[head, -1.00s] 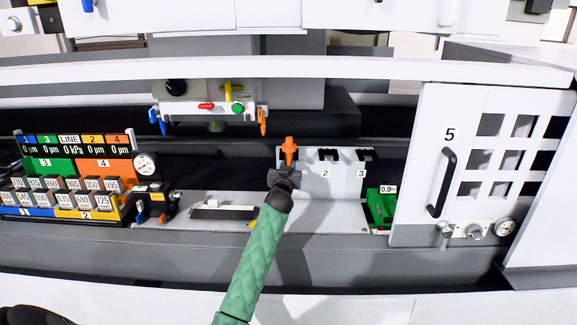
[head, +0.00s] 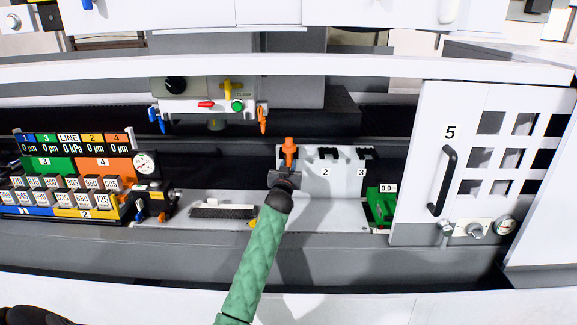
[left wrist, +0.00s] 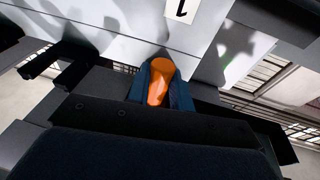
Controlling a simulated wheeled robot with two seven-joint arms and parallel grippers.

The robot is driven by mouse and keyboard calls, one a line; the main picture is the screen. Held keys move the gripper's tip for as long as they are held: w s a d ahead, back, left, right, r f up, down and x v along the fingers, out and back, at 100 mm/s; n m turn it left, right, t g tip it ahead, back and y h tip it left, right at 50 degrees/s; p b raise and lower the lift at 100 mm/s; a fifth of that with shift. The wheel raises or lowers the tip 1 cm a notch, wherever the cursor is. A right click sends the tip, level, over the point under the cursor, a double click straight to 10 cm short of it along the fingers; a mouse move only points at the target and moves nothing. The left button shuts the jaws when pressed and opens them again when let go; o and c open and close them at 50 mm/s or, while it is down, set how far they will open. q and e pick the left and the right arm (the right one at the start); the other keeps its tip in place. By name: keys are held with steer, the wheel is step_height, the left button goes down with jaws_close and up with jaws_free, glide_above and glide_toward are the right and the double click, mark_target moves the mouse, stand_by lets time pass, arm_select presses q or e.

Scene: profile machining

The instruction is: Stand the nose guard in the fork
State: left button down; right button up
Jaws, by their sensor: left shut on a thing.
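The orange nose guard (head: 289,149) stands roughly upright at the left end of a pale upright plate (head: 343,178). My left gripper (head: 286,176) is shut on its lower part. In the left wrist view the orange guard (left wrist: 159,82) sits between the dark fingers (left wrist: 160,92), with the plate's label 1 (left wrist: 182,8) just beyond. Dark forks show on the plate's top edge above labels 2 (head: 327,153) and 3 (head: 364,153). The fork at station 1 is hidden behind the guard and gripper, so I cannot tell whether the guard touches it.
A green gauge block (head: 381,206) and a white door marked 5 (head: 466,160) stand to the right. A clamp panel (head: 205,103) with coloured levers is above left. A numbered rack (head: 68,180) and dial stand at left. A dark strip (head: 223,211) lies on the grey bed.

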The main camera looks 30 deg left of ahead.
arm_select(q)
steer(key=shift+f, duration=0.35)
arm_select(e)
steer(key=shift+f, duration=0.25)
arm_select(q)
steer(key=c, duration=1.2)
jaws_free()
steer(key=shift+o, duration=0.2)
steer(key=b+v, duration=0.3)
steer(key=v, duration=0.4)
steer(key=shift+s+b, duration=0.3)
steer(key=shift+s, duration=0.05)
arm_select(e)
steer(key=w+a+r, duration=0.3)
steer(key=w+r, duration=0.1)
steer(key=r, duration=0.5)
steer(key=shift+a+r+g, duration=0.25)
steer(key=shift+a+g, duration=0.05)
steer(key=shift+a, duration=0.05)
arm_select(q)
steer(key=shift+d+f, duration=0.1)
